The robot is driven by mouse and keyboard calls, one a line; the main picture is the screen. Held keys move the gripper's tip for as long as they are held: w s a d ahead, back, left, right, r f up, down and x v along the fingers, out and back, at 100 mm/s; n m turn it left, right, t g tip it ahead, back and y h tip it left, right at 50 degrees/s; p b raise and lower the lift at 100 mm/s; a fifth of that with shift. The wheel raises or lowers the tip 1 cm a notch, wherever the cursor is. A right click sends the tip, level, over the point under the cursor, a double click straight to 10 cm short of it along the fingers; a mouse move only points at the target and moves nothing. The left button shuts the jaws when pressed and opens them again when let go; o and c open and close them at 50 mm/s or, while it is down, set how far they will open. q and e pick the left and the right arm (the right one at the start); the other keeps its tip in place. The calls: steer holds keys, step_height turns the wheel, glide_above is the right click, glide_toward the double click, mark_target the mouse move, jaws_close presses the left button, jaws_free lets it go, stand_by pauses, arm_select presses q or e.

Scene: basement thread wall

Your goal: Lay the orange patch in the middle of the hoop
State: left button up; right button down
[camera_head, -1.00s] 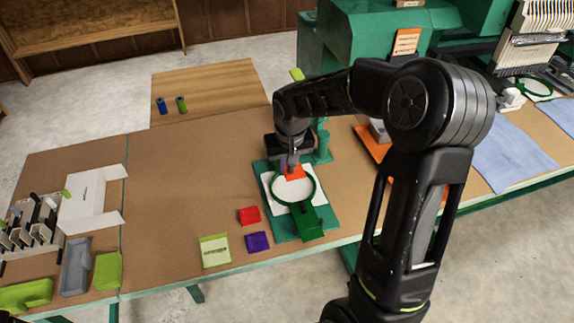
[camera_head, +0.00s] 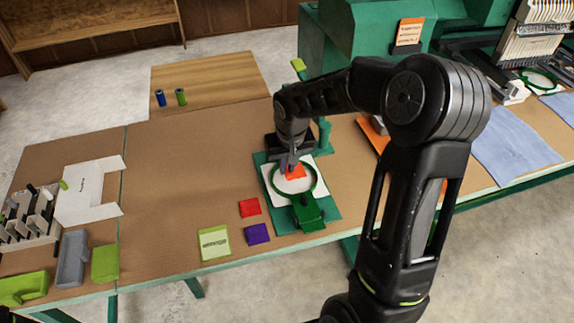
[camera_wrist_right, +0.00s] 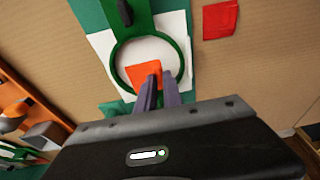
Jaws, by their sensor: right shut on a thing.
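The orange patch (camera_head: 294,172) is over the far part of the green hoop (camera_head: 307,194), which rings white fabric on a green board. My right gripper (camera_head: 288,170) reaches down over the hoop's far side and is shut on the patch. In the right wrist view the patch (camera_wrist_right: 145,73) shows at the fingertips (camera_wrist_right: 158,85), inside the ring (camera_wrist_right: 117,62). Part of the patch is hidden by the fingers. I cannot tell whether the patch touches the fabric. My left gripper is not in view.
A red patch (camera_head: 249,207) and a purple patch (camera_head: 257,233) lie left of the hoop, beside a pale green card (camera_head: 214,243). Two spools (camera_head: 170,98) stand on a wooden board. A green machine (camera_head: 375,45) stands behind. The table's middle left is clear.

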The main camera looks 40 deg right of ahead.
mark_target(287, 172)
steer(key=shift+f, duration=0.1)
stand_by(0.3)
steer(key=shift+f+b, duration=1.65)
steer(key=c, duration=1.4)
jaws_free()
steer(key=shift+r, duration=0.1)
step_height(287, 172, up, 7)
steer(key=p, duration=0.4)
steer(key=shift+p, duration=0.35)
